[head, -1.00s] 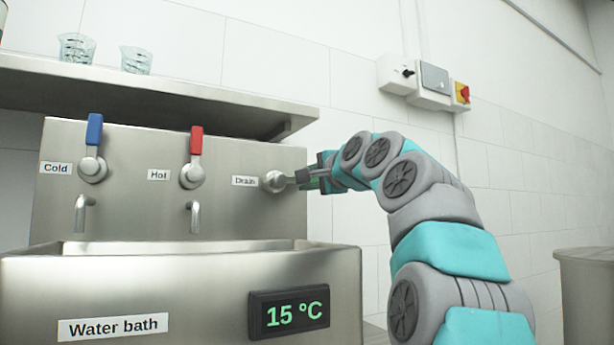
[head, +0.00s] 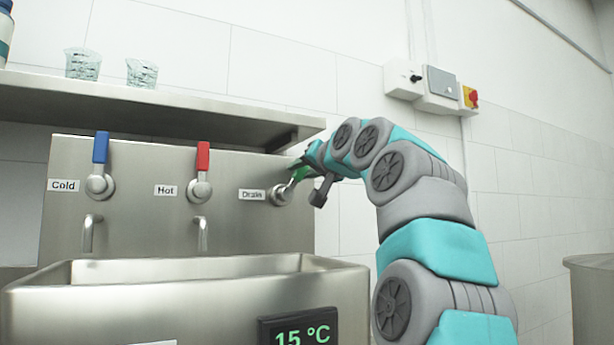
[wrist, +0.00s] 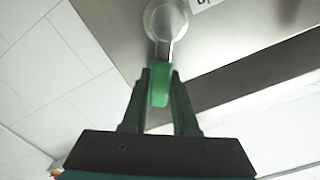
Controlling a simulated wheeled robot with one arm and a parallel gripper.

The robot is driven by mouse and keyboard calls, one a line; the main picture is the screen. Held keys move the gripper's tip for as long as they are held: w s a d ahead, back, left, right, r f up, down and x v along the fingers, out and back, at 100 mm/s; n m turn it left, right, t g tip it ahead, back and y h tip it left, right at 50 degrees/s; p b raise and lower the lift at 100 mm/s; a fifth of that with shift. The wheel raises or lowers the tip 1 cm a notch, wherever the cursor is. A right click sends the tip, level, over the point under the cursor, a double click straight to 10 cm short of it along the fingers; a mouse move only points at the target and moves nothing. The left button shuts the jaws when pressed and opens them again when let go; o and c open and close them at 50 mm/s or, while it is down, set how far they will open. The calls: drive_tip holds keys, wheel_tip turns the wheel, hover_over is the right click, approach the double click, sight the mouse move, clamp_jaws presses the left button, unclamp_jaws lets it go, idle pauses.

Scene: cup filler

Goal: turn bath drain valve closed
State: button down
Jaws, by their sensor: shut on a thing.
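The drain valve (head: 279,194) is a round metal hub beside the "Drain" label on the steel back panel. Its lever, with a green handle (wrist: 160,85), points up and to the right in the head view. My gripper (wrist: 160,80) is shut on the green handle, with one finger on each side of it. In the head view my gripper (head: 300,172) partly hides the handle. The water bath basin (head: 200,268) is below, and the bath's display reads 15 °C.
A cold valve (head: 100,185) with a blue lever and a hot valve (head: 201,190) with a red lever stand left, both levers upright. A shelf (head: 150,105) with two beakers overhangs close above my gripper. Wall switch boxes (head: 440,85) hang at right.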

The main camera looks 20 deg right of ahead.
drive_tip(key=shift+a+r+n, duration=0.25)
drive_tip(key=shift+a+n, duration=0.25)
drive_tip(key=shift+n, duration=0.5)
drive_tip(key=shift+a+r+n+b, duration=0.1)
drive_tip(key=shift+a+n+b, duration=0.1)
drive_tip(key=shift+a+n, duration=0.65)
drive_tip(key=shift+a+r+n+b, duration=0.15)
drive_tip(key=shift+a+n, duration=0.2)
drive_tip(key=shift+n, duration=1)
drive_tip(key=c, duration=0.7)
unclamp_jaws()
drive_tip(key=shift+s, duration=0.15)
drive_tip(key=shift+s+d+b, duration=0.1)
drive_tip(key=shift+s+b, duration=0.5)
drive_tip(key=shift+s, duration=3.2)
